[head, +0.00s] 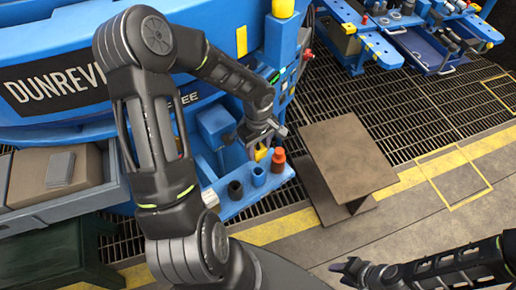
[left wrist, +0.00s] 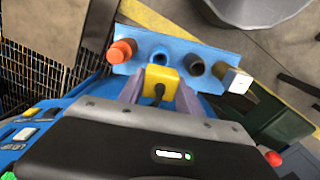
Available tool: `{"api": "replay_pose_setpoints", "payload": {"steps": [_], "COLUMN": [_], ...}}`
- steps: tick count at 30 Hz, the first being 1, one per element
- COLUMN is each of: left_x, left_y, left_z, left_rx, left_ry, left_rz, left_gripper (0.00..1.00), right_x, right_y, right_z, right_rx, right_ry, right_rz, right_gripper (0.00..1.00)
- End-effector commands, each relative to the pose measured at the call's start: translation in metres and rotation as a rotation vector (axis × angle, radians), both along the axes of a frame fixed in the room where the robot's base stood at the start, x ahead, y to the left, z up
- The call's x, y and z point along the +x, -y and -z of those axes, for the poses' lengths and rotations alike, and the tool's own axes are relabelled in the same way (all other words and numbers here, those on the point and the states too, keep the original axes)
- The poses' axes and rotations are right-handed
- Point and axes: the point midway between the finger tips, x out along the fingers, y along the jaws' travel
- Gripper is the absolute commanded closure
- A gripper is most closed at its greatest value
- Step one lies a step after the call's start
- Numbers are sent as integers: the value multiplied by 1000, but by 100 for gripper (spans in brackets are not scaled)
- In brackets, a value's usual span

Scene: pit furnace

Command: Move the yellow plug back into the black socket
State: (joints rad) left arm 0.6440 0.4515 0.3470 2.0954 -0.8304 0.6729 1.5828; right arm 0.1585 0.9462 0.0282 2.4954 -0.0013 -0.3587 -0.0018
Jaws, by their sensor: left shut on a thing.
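The yellow plug (left wrist: 160,85) is between the jaws of my left gripper (left wrist: 160,92), which is shut on it. In the head view the yellow plug (head: 261,153) shows below my left gripper (head: 262,142), near the back edge of the blue shelf. The black socket (head: 235,190) stands on the shelf, open at the top and empty. It also shows in the left wrist view (left wrist: 195,67), right of and beyond the plug. The plug is apart from it, closer to the blue socket (head: 258,177). My right gripper (head: 350,266) is at the bottom right, its jaws unclear.
On the blue shelf (left wrist: 184,52), an orange-red plug (left wrist: 122,50) and a white plug (left wrist: 236,80) stand at opposite ends of the row. The blue socket looks empty. A brown metal stand (head: 347,152) is right of the shelf. The blue machine rises behind.

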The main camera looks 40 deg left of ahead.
Motion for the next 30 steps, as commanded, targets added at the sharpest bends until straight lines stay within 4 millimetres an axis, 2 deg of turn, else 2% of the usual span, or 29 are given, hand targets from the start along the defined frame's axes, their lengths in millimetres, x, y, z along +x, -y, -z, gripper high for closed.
{"api": "replay_pose_setpoints", "payload": {"steps": [5,8,11,14,19,24,30], "left_x": [3,12,30,54,88,102,105], "left_y": [1,5,15,32,76,113,124], "left_z": [-2,-9,-25,-50,-101,-140,-152], "left_rx": [2,8,18,28,26,8,0], "left_ry": [2,4,5,5,2,1,0], "left_rz": [16,86,227,434,843,1148,1248], "left_gripper": [100,100,100,100,100,100,100], "right_x": [0,0,0,0,0,0,0], "right_y": [0,0,0,0,0,0,0], "right_z": [0,0,0,0,0,0,0], "right_rx": [0,0,0,0,0,0,0], "right_ry": [0,0,0,0,0,0,0], "right_rz": [0,0,0,0,0,0,0], "right_gripper": [64,64,64,64,64,64,64]}}
